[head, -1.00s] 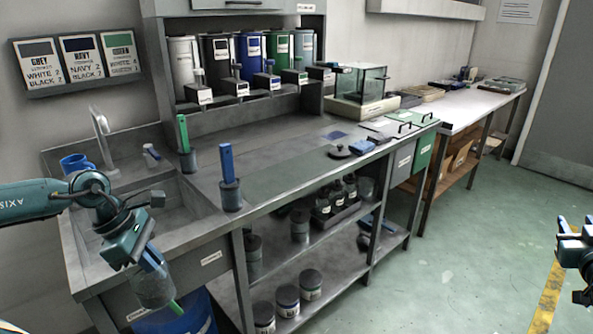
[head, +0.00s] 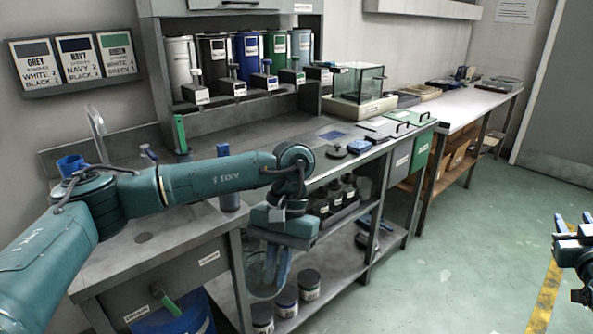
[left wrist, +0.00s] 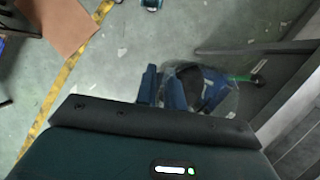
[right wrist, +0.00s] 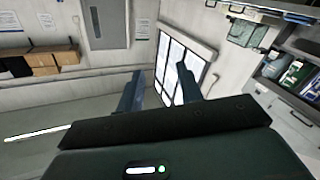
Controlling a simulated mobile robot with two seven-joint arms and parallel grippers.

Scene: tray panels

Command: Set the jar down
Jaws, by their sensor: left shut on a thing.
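The clear, see-through jar (head: 257,284) hangs upright below my left gripper (head: 276,268), in front of the workbench's lower shelves in the head view. The gripper points down and its fingers are shut on the jar. In the left wrist view the jar (left wrist: 222,98) shows as a faint clear outline beside the fingers (left wrist: 163,90). From the head view I cannot tell its exact distance from the shelves. My right gripper (head: 567,258) is at the far right, away from the bench; the right wrist view shows its fingers (right wrist: 158,90) apart and empty.
Lidded jars (head: 309,284) stand on the bottom shelf behind the held jar. Dark bottles (head: 348,185) sit in a tray on the middle shelf. The bench top (head: 290,160) has clear room. A green handle (head: 168,304) sticks out below the sink.

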